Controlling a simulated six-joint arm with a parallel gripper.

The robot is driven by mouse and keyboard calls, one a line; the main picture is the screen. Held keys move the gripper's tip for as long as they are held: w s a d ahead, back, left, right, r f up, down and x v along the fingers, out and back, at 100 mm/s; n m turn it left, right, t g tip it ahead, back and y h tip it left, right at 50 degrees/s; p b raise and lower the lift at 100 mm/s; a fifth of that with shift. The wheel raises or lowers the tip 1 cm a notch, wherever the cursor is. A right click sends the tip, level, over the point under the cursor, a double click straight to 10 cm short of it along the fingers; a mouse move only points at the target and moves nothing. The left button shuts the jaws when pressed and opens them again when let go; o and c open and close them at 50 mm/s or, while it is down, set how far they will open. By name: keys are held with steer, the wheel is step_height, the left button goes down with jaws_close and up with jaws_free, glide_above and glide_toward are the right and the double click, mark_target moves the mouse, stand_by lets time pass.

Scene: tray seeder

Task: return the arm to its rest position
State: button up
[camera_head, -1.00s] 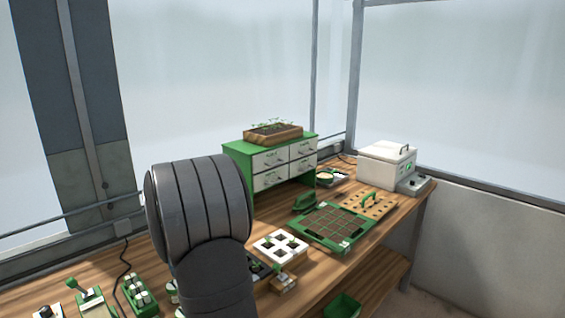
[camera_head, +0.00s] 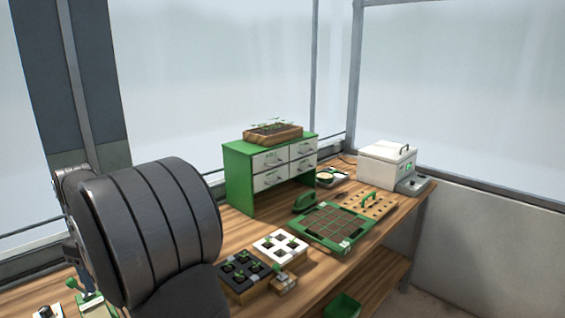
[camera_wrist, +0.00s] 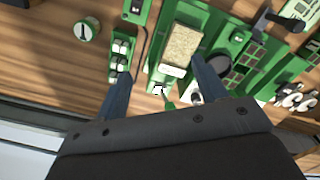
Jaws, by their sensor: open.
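My gripper (camera_wrist: 164,88) shows in the wrist view with its two blue-grey fingers apart and nothing between them. It looks over the wooden bench, with green devices beyond the fingertips. In the head view the gripper is hidden; only my dark grey arm links show, large at the left.
The bench (camera_head: 308,273) holds a green seed tray (camera_head: 325,246), a white holder (camera_head: 281,231), a black seedling tray (camera_head: 235,284), a green drawer cabinet (camera_head: 238,184) and a white box (camera_head: 377,169). A green bin (camera_head: 343,305) sits below the bench's front edge.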

steer(key=s+a+f, duration=0.4)
steer(key=s+a, duration=0.3)
steer(key=a, duration=0.3)
steer(key=shift+s+f, duration=0.15)
steer(key=shift+s, duration=0.05)
